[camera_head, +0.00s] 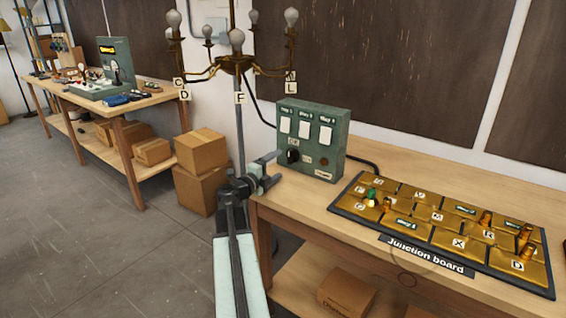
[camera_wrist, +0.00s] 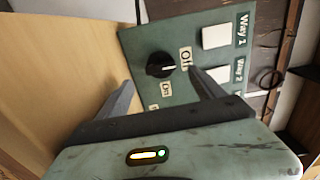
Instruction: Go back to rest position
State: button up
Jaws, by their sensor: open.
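My gripper (camera_head: 267,166) is at the left end of the wooden workbench, in front of the green switch box (camera_head: 330,158). In the wrist view its two fingers (camera_wrist: 160,92) are apart, with nothing between them. The box's black rotary knob (camera_head: 292,156) lies just beyond the fingertips. In the wrist view the knob (camera_wrist: 160,65) stands between "Off" and "On" labels, with its white mark toward "Off". I cannot tell from these views whether a finger touches the box.
A junction board (camera_head: 440,235) with gold lettered tiles and several small pegs lies on the bench to the right. Cardboard boxes (camera_head: 201,150) are stacked behind my arm. Open floor (camera_head: 90,240) lies to the left.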

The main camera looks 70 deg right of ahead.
jog(key=shift+a, duration=0.3)
jog(key=shift+w, duration=0.1)
